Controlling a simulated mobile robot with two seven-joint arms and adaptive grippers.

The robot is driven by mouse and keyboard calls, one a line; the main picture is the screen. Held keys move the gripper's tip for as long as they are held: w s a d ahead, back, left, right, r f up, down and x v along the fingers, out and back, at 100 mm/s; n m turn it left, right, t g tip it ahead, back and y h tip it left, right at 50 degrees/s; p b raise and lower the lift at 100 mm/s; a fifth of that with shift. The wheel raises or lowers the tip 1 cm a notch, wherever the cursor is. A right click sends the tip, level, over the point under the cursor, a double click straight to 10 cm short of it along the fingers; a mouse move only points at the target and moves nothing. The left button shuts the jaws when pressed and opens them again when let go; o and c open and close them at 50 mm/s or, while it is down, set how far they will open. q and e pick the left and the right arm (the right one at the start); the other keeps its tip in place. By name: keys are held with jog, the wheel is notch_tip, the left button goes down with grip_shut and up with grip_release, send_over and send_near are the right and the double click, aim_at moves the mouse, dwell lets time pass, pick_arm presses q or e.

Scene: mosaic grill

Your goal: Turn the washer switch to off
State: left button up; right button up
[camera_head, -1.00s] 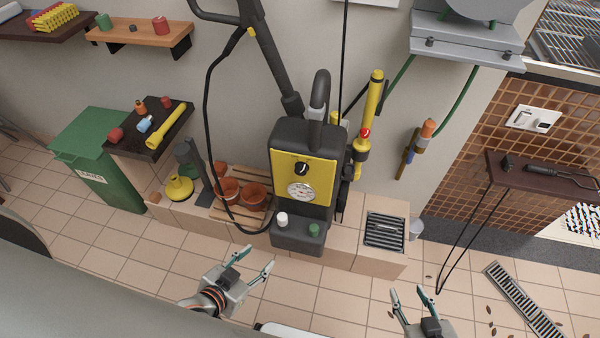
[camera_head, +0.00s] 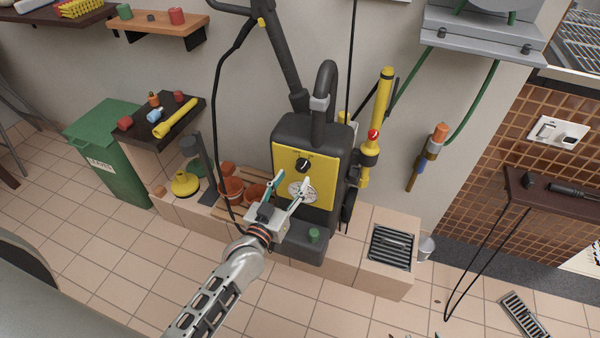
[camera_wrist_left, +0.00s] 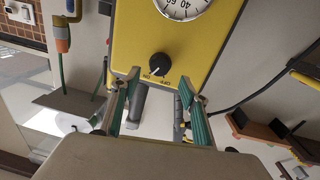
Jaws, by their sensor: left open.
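The washer (camera_head: 310,130) is a dark upright machine with a yellow front panel. Its switch is a black round knob (camera_head: 303,165) with a white mark, above a white dial. In the left wrist view the knob (camera_wrist_left: 159,65) sits by the words ON and OFF, its white mark pointing down-left toward ON. My right gripper does not show clearly.
A black hose (camera_head: 216,120) loops left of the washer, by terracotta pots (camera_head: 231,189). A yellow lance (camera_head: 381,100) stands at its right. A drain grate (camera_head: 391,247) lies on the tiled ledge.

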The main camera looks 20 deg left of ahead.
aim_at(300, 168)
pick_arm(q)
jog(key=shift+w+d+b, duration=0.15)
jog(key=shift+w+b, duration=0.05)
jog(key=shift+w, duration=1.1)
jog(key=shift+w+d+b, duration=0.1)
jog(key=shift+w+b, duration=0.05)
jog(key=shift+w, duration=1.1)
jog(key=c, duration=1.1)
